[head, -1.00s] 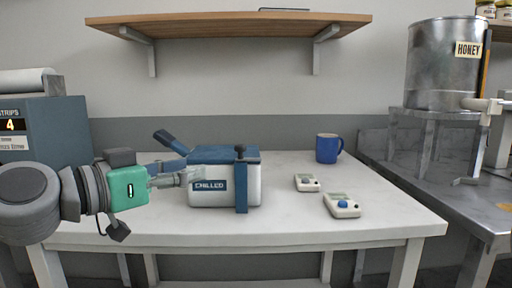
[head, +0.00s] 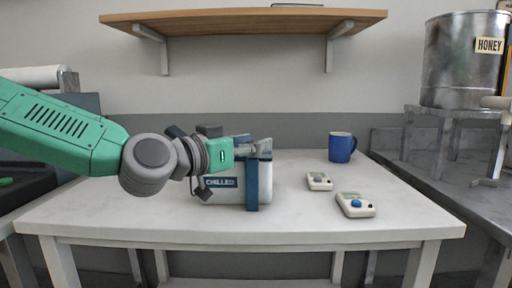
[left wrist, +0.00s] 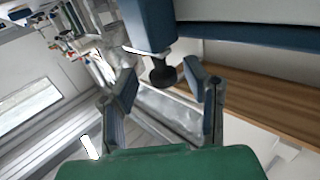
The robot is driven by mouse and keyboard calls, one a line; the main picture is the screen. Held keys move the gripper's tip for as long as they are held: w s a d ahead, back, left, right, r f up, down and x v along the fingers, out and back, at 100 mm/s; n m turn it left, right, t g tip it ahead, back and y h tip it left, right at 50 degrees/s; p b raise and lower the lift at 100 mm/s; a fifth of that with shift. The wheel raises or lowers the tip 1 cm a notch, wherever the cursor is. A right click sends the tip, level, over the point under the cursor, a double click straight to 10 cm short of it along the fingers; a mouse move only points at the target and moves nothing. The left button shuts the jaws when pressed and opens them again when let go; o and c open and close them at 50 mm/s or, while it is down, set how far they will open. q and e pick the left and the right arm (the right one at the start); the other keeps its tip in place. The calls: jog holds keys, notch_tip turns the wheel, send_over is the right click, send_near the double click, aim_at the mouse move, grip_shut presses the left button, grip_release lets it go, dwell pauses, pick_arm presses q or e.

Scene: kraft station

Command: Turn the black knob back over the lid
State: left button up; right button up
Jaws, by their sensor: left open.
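A white cool box (head: 229,189) with a CHILLED label stands on the table. A blue strap (head: 251,187) runs down its front. The lid is mostly hidden behind my left gripper (head: 262,148), which is at the top of the box by the strap. In the left wrist view the black knob (left wrist: 162,73) sits at the end of a blue part (left wrist: 146,25). My left gripper (left wrist: 164,92) is open there, with one finger on each side of the knob and a gap to each. The knob cannot be made out in the head view. My right gripper is not in view.
A wooden shelf (head: 245,22) hangs above. The table's front right (head: 400,222) is clear.

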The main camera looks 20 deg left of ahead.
pick_arm(q)
jog(key=shift+w+a+f, duration=0.1)
jog(key=shift+w+a, duration=0.15)
jog(key=shift+a, duration=0.35)
jog(key=shift+d, duration=0.35)
jog(key=c, duration=0.3)
jog(key=shift+d, duration=0.25)
grip_shut()
jog(key=shift+d, duration=0.1)
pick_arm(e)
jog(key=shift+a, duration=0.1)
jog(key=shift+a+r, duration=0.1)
